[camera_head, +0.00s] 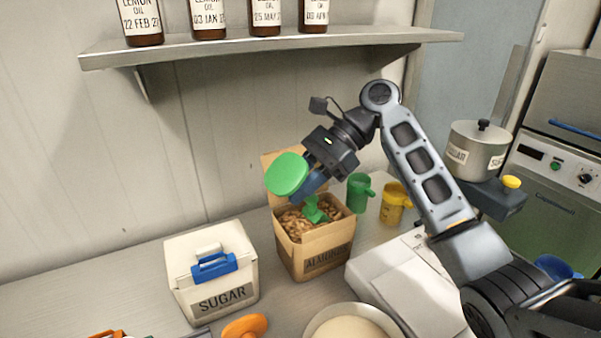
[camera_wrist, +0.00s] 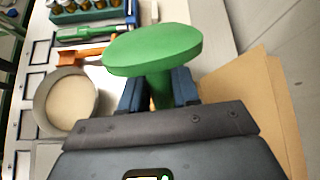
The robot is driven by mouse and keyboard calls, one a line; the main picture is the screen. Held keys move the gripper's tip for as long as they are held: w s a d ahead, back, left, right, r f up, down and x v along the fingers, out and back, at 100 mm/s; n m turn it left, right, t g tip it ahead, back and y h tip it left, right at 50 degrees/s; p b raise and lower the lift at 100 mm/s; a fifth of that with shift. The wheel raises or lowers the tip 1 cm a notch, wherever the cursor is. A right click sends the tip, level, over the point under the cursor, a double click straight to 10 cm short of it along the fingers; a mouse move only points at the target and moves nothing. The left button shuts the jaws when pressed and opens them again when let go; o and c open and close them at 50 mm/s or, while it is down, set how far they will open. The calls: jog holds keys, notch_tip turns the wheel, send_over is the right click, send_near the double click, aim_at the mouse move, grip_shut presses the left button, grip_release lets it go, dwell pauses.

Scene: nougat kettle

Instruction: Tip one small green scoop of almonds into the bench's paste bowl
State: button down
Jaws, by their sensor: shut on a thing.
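My gripper (camera_head: 313,183) is above the open almonds box (camera_head: 318,263), its blue fingers shut on the stem of a green scoop (camera_head: 287,174). The scoop's broad round green top also shows in the wrist view (camera_wrist: 152,50), with the stem between the fingers (camera_wrist: 158,90). A green piece (camera_head: 314,210) shows below the fingers, at the almonds (camera_head: 293,222); I cannot tell whether it belongs to the held scoop. The paste bowl (camera_head: 312,326), with pale paste in it, stands at the front edge of the head view; it also shows at left in the wrist view (camera_wrist: 39,112).
A white sugar box (camera_head: 190,290) with a blue-handled tool stands left of the almonds. A green cup (camera_head: 359,194) and a yellow jug (camera_head: 394,204) stand right of it. An orange tool (camera_head: 244,327) lies near the bowl. A bottle shelf (camera_head: 270,47) hangs above.

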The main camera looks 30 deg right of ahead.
jog(key=shift+a+f+h+b, duration=0.4)
jog(key=shift+f+h+b, duration=0.3)
jog(key=shift+b, duration=0.45)
jog(key=shift+s+a+r+p, duration=0.1)
jog(key=shift+a+r+p, duration=0.2)
jog(key=shift+p, duration=0.4)
jog(key=s+a+f+n+t+h, duration=0.1)
jog(key=s+a+f+t+h, duration=0.1)
jog(key=a+h, duration=0.55)
jog(key=shift+h, duration=0.85)
jog(key=shift+w+a+r+p, duration=0.15)
jog(key=shift+r+p, duration=0.3)
jog(key=shift+r, duration=2.2)
